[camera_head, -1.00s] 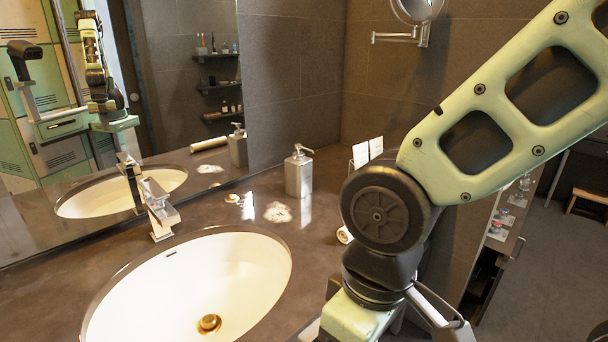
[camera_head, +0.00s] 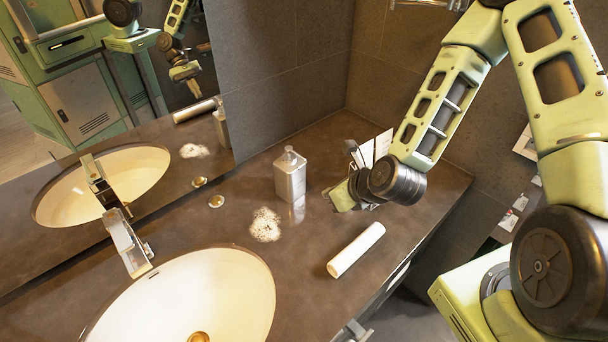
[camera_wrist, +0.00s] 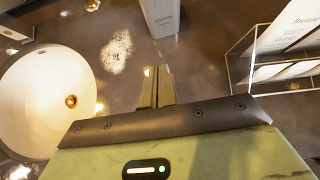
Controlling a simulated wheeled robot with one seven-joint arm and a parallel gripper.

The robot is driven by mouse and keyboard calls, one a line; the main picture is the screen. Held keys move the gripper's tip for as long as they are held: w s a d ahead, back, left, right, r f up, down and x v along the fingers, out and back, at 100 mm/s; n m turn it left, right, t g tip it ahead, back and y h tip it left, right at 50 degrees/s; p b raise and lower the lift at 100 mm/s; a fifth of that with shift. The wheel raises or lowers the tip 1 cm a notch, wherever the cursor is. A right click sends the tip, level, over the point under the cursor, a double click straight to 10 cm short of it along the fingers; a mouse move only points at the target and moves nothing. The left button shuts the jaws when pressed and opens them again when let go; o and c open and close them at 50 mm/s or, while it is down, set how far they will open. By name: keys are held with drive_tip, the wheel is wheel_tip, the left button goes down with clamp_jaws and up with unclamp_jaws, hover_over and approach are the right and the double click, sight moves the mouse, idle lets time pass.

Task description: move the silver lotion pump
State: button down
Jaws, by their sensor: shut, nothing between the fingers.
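The silver lotion pump (camera_head: 290,177) is a square bottle standing upright on the dark counter, right of the sink. Its lower part also shows at the top edge of the wrist view (camera_wrist: 161,15); its top is cut off there. My gripper (camera_wrist: 157,72) is shut and empty, with its two fingers together. In the wrist view the fingertips point toward the pump, with a gap of bare counter between. In the head view my gripper is right of the pump, and its fingertips are hard to make out.
A wire holder with white cards (camera_wrist: 285,45) stands close right of my gripper. A white rolled cylinder (camera_head: 356,250) lies near the counter's front edge. The sink (camera_head: 190,300), faucet (camera_head: 124,243) and a white speckled patch (camera_head: 265,225) are to the left. The mirror stands behind.

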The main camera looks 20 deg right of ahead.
drive_tip(key=b, duration=0.2)
approach(298, 187)
drive_tip(key=f, duration=0.3)
drive_tip(key=shift+s+a+f+m, duration=0.15)
drive_tip(key=shift+a+f+m, duration=0.1)
drive_tip(key=shift+f+m, duration=0.15)
drive_tip(key=shift+w+a+p, duration=0.2)
drive_tip(key=shift+w+p, duration=0.25)
drive_tip(key=shift+w, duration=0.15)
drive_tip(key=shift+w+a+p, duration=0.2)
drive_tip(key=shift+w+p, duration=0.2)
drive_tip(key=shift+w, duration=0.2)
drive_tip(key=shift+w+a+f, duration=0.15)
drive_tip(key=shift+w+a, duration=0.05)
drive_tip(key=shift+w, duration=0.55)
drive_tip(key=w+a+b, duration=0.1)
drive_tip(key=w, duration=0.3)
drive_tip(key=w+a+b, duration=0.2)
drive_tip(key=w, duration=0.3)
drive_tip(key=w+a+b, duration=0.1)
drive_tip(key=w, duration=0.3)
drive_tip(key=shift+w+a+b, duration=0.4)
